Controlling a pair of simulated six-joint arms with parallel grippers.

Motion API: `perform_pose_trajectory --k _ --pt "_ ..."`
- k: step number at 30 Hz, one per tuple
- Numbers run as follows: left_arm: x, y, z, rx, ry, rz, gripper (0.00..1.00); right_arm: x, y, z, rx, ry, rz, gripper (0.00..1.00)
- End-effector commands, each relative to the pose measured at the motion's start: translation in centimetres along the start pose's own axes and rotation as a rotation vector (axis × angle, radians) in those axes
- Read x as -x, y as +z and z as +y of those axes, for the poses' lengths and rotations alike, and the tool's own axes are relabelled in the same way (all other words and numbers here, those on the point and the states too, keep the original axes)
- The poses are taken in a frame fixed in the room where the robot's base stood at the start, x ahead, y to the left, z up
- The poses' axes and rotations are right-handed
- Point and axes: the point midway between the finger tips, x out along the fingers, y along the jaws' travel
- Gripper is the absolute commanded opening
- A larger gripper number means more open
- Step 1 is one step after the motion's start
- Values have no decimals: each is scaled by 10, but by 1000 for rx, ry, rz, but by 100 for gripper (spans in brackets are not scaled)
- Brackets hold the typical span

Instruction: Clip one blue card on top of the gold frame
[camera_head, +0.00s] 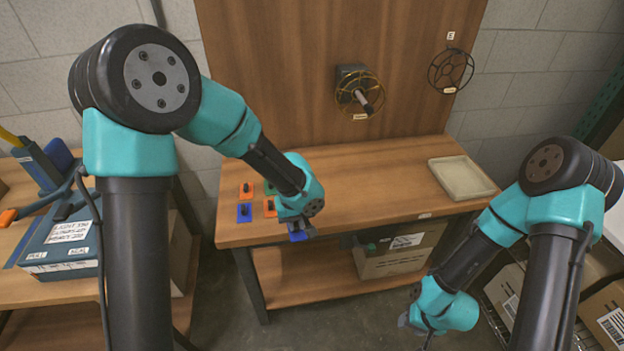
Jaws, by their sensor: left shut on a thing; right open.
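The gold frame (339,91) is a round wire ring mounted on the upright wooden board, with a dark box and a rod at it. My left gripper (300,228) is shut on a blue card (297,237) at the front edge of the bench, below and left of the gold frame. The gripper hides part of this card. Another blue card (244,213) lies on the bench to the left. My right gripper (410,322) is open, low in front of the bench and away from the cards; its fingers show only in part.
Two orange cards (246,190) and a green card (269,187) lie near the blue one. A black ring (451,70) hangs right of the gold frame. A beige tray (461,178) sits at the bench's right end. The bench middle (375,180) is clear.

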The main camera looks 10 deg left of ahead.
Motion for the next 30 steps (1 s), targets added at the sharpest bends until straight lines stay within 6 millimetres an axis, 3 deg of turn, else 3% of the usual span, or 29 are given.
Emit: perform_pose_trajectory --k 18,24,30 --pt "43 -101 -33 -592 -2 1 0 0 0 0 0 0 0 43" --pt "50 -114 -40 -696 3 -4 0 0 0 0 0 0 0 43" --pt "51 -116 -40 -710 4 -5 0 0 0 0 0 0 0 43"
